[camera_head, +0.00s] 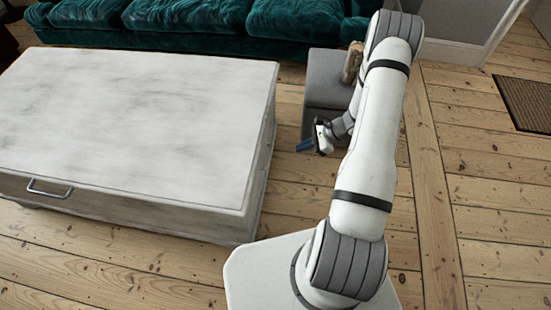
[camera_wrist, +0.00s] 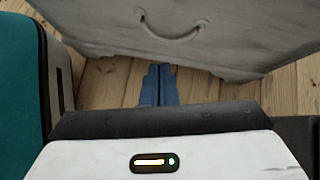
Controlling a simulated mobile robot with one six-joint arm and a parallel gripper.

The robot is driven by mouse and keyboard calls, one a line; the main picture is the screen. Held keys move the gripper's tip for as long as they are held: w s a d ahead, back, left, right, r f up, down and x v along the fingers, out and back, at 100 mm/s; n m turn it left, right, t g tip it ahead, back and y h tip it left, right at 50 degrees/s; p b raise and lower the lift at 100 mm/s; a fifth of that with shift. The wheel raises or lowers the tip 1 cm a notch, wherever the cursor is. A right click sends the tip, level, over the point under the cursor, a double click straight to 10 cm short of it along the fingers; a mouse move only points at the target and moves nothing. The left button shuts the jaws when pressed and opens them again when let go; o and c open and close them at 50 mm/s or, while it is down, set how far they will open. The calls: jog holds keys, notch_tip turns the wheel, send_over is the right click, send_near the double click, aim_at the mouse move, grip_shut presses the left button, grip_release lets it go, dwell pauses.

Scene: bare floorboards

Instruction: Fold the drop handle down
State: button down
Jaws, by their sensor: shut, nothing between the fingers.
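A pale, worn chest (camera_head: 140,110) fills the left of the head view. A metal pull handle (camera_head: 48,188) shows on its near face. In the wrist view a thin curved handle (camera_wrist: 172,37) is on a grey panel (camera_wrist: 245,30), bowing toward the bottom of the picture. I cannot tell its fold angle. My gripper (camera_wrist: 158,72) has its blue fingers together and empty, below the handle in the picture and apart from it. In the head view my gripper (camera_head: 304,146) is just right of the chest's right end, whose face is mostly hidden.
A teal sofa (camera_head: 200,17) runs along the back. A grey upholstered block (camera_head: 322,85) stands behind my gripper, with a brown object (camera_head: 352,62) by my arm. A dark mat (camera_head: 525,103) lies at the right. Floorboards (camera_head: 480,230) at the right are clear.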

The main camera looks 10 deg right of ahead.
notch_tip(320, 180, down, 6)
jog(key=d+r+m+t, duration=0.1)
jog(key=d+m, duration=0.1)
jog(key=m, duration=0.1)
jog(key=a+r+b+x, duration=0.1)
jog(key=b+x, duration=0.2)
jog(key=x, duration=1)
jog(key=shift+a+r+t, duration=0.15)
jog(key=shift+a+t, duration=0.15)
jog(key=shift+w, duration=0.1)
jog(key=shift+a+b, duration=0.1)
jog(key=shift+b, duration=0.2)
jog(key=shift+w+a, duration=0.25)
jog(key=shift+a, duration=0.35)
jog(key=shift+d+b, duration=0.1)
jog(key=shift+b, duration=0.2)
